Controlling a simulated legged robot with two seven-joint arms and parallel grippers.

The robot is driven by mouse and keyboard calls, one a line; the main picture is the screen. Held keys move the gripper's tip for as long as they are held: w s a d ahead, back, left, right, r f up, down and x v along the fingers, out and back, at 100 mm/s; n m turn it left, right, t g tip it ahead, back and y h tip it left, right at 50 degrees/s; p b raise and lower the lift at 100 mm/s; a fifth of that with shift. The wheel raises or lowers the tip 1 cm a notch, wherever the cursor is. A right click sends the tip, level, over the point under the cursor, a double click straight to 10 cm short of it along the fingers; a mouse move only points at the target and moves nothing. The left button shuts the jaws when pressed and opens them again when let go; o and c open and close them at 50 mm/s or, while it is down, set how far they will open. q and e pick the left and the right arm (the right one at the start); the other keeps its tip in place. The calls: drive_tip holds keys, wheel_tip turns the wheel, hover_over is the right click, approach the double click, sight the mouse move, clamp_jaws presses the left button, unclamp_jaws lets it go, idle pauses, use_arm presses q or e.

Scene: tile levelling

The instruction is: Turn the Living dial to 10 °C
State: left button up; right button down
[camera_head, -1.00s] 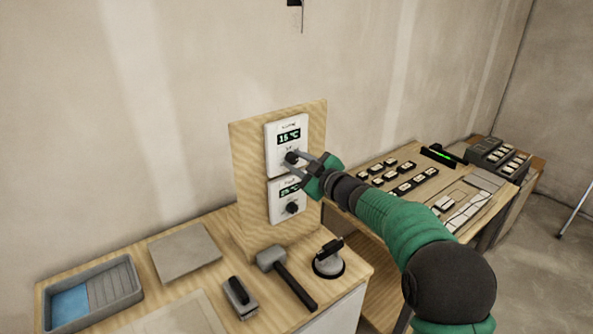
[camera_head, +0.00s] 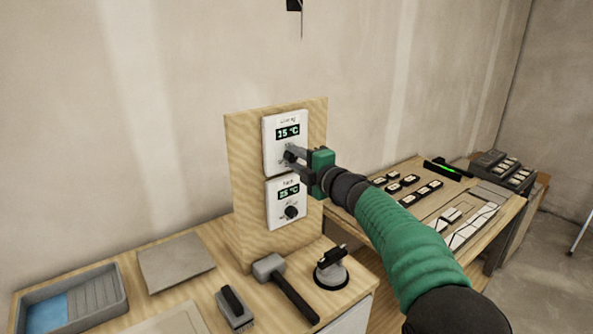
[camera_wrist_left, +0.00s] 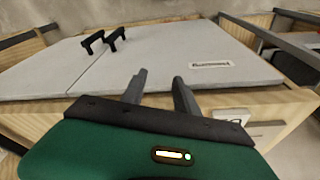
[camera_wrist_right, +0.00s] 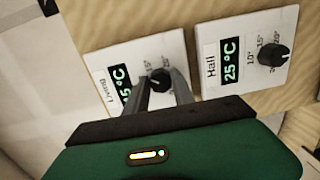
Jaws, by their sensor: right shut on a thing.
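The Living thermostat (camera_head: 272,158) is the upper white panel on the wooden stand. Its display (camera_head: 288,132) seems to read 15 °C; in the right wrist view a finger covers the first digit. My right gripper (camera_head: 291,156) is shut on the Living dial (camera_wrist_right: 160,79), a black knob with one finger on each side. The Hall thermostat (camera_head: 274,212) sits below with a free black dial (camera_wrist_right: 273,55); the right wrist view shows 25 °C on it. My left gripper (camera_wrist_left: 159,82) shows only in its wrist view, open and empty near grey slabs.
The wooden stand (camera_head: 245,190) rises from a bench holding a mallet (camera_head: 285,287), a brush (camera_head: 233,308), a suction cup (camera_head: 331,270) and a grey tray (camera_head: 105,291). A second table (camera_head: 440,190) with small tiles lies right. Two black handles (camera_wrist_left: 104,40) stand on the grey slab.

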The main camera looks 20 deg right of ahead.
drive_tip(key=n+b, duration=0.1)
drive_tip(key=f+n+b, duration=0.1)
drive_tip(key=n+b, duration=0.1)
drive_tip(key=shift+s+a+n, duration=0.15)
drive_tip(key=shift+a+n, duration=0.05)
drive_tip(key=shift+n, duration=0.1)
drive_tip(key=shift+n+b, duration=1.3)
drive_tip(key=shift+n, duration=0.2)
drive_tip(key=c, duration=1.2)
unclamp_jaws()
drive_tip(key=shift+c, duration=0.2)
drive_tip(key=shift+o, duration=0.8)
drive_tip(key=shift+r, duration=0.15)
